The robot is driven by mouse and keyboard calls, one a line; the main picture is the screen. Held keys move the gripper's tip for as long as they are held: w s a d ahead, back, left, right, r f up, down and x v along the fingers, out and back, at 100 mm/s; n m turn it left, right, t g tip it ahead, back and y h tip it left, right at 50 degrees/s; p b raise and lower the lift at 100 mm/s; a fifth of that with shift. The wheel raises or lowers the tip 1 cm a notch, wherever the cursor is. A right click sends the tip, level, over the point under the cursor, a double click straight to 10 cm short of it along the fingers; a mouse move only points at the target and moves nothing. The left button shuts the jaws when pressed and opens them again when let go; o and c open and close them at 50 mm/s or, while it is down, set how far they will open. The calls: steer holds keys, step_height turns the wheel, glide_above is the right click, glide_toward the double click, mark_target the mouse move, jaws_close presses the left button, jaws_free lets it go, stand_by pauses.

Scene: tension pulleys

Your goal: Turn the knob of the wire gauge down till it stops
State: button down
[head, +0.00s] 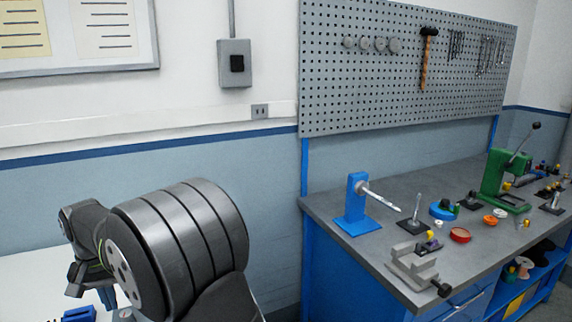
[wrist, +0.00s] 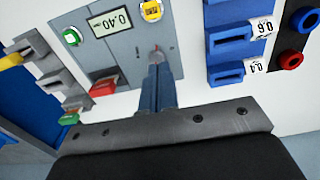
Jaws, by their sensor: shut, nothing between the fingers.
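In the wrist view, my gripper (wrist: 157,52) points at a grey panel (wrist: 125,50) with its narrow fingers together and nothing between them. A small reddish mark shows at the fingertips; whether they touch the panel I cannot tell. A white display (wrist: 109,22) reading about 0.40 sits on the panel, left of the fingers. This looks like the wire gauge. A yellow part (wrist: 151,10), a green part (wrist: 72,37) and a red part (wrist: 104,86) surround it; which one is the knob I cannot tell. In the head view, my arm hides most of this area.
In the wrist view, slotted blue blocks (wrist: 228,72) labelled 0.6 and 0.4 stand right of the fingers, beside a red-faced round part (wrist: 291,59). Grey slotted blocks (wrist: 48,65) stand left. In the head view, a grey workbench (head: 340,212) with tools is farther right.

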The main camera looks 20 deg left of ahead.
mark_target(122, 314)
steer(key=shift+w+d+f, duration=0.3)
steer(key=shift+w+f, duration=0.05)
steer(key=shift+f, duration=0.65)
steer(key=shift+w+d+f, duration=0.25)
steer(key=shift+w+f, duration=0.1)
steer(key=shift+f, duration=0.6)
steer(key=shift+w+d+f, duration=0.3)
steer(key=shift+w+f, duration=0.05)
steer(key=shift+f, duration=0.65)
steer(key=shift+w+a, duration=0.1)
steer(key=shift+a, duration=0.15)
steer(key=shift+s+a, duration=0.15)
steer(key=shift+s, duration=0.05)
steer(key=shift+s+a, duration=0.25)
steer(key=shift+s, duration=0.05)
steer(key=shift+s+a+r, duration=0.1)
steer(key=shift+s+a, duration=0.1)
steer(key=shift+a, duration=0.1)
steer(key=shift+a, duration=0.15)
steer(key=shift+s, duration=0.25)
